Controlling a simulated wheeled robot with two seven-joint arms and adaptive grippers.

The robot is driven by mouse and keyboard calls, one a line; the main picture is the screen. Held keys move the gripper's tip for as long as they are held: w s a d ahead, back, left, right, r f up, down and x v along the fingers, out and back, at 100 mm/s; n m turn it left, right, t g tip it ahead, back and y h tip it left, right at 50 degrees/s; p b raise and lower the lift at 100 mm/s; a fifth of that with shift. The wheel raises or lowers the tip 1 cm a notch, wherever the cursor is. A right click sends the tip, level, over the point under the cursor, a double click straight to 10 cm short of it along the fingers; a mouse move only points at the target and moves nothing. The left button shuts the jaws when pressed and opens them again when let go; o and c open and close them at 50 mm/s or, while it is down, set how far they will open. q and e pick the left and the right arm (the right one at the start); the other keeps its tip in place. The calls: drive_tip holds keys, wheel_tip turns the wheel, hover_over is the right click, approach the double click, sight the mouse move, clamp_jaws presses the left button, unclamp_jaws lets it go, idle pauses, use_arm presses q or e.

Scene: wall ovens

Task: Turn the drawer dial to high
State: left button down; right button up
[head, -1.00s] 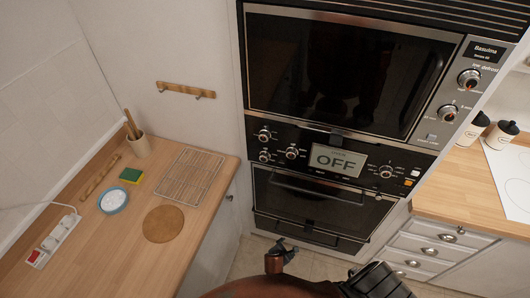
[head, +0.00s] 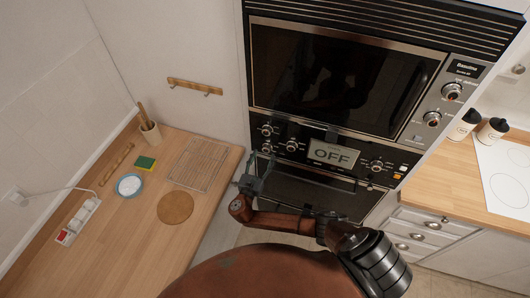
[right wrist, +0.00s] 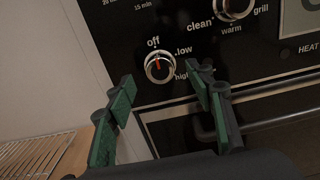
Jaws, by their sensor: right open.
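The drawer dial (right wrist: 158,67) is a small round silver knob with labels off, low and high around it. Its orange mark points up, towards off. In the head view, the drawer dial (head: 267,148) is the lower left knob on the black oven panel. My right gripper (right wrist: 164,82) is open, its green-padded fingers apart on either side of the dial in the picture, with no visible contact. In the head view, the right gripper (head: 256,168) is just below and left of the dial. My left gripper is not in view.
Another knob (right wrist: 234,8) with clean, warm and grill labels is up and right of the dial. A display (head: 332,153) reads OFF. The lower oven handle (right wrist: 265,113) runs below the panel. A wooden counter (head: 215,210) with a wire rack stands at the left.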

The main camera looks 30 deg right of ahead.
sight(267, 149)
drive_tip(key=shift+x, duration=1.4)
drive_tip(key=shift+c, duration=0.5)
drive_tip(key=c, duration=1.1)
